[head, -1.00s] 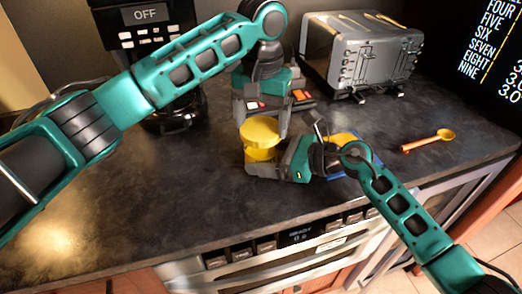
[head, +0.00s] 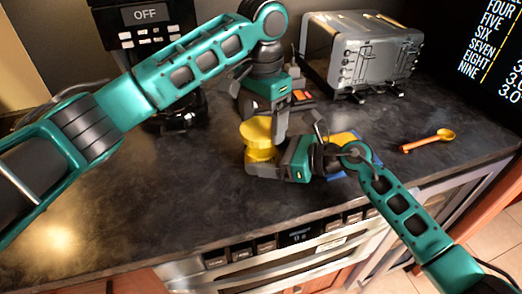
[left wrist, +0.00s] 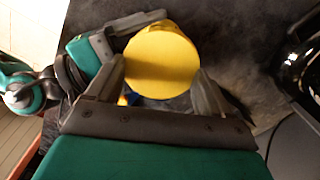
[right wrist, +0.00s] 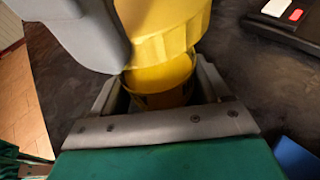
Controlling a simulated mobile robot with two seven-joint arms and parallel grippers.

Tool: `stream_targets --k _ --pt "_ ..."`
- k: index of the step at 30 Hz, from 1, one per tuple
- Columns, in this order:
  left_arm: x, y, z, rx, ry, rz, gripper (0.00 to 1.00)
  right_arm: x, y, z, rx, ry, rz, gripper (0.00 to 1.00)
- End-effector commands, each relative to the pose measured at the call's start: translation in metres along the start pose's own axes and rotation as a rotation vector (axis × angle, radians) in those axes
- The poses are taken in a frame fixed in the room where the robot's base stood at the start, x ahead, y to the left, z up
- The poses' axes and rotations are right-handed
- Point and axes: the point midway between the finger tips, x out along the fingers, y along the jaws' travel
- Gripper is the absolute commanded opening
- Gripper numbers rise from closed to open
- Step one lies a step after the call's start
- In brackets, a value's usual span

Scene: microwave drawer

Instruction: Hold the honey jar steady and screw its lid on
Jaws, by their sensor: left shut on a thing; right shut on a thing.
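The yellow honey jar (head: 262,156) stands upright near the counter's front edge. My right gripper (head: 266,171) is shut around the jar's body; the right wrist view shows the jar (right wrist: 165,96) between its fingers. The round yellow lid (head: 256,131) sits directly on top of the jar; the right wrist view shows its ridged rim (right wrist: 168,45). Whether its thread is engaged is hidden. My left gripper (head: 276,126) comes from above and is shut on the lid, whose flat top (left wrist: 162,60) lies between its fingers in the left wrist view.
A silver toaster (head: 365,55) stands at the back right, and a black coffee maker (head: 150,25) at the back left. An orange spoon (head: 428,141) lies at the right. A blue and yellow item (head: 347,137) is partly behind my right gripper. The counter's left front is clear.

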Motion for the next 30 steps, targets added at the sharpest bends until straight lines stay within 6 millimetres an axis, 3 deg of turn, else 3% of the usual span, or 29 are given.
stream_targets --k 6,14,21,30 --pt "0.0 -0.0024 0.0005 0.245 -0.001 -0.004 0.45 -0.0003 0.0 -0.0001 0.0 0.0 0.0 0.21" --pt "-0.0002 -0.0033 0.0005 0.391 -0.001 -0.005 0.45 -0.0004 0.0001 -0.0002 -0.001 0.0 0.001 0.21" --pt "-0.0004 -0.0043 0.0006 0.661 -0.001 -0.007 0.45 -0.0005 0.0004 -0.0004 -0.001 0.001 0.002 0.21" --pt "-0.0006 -0.0054 0.0007 0.849 -0.001 -0.008 0.45 -0.0004 0.001 -0.0007 -0.003 0.002 0.004 0.21"
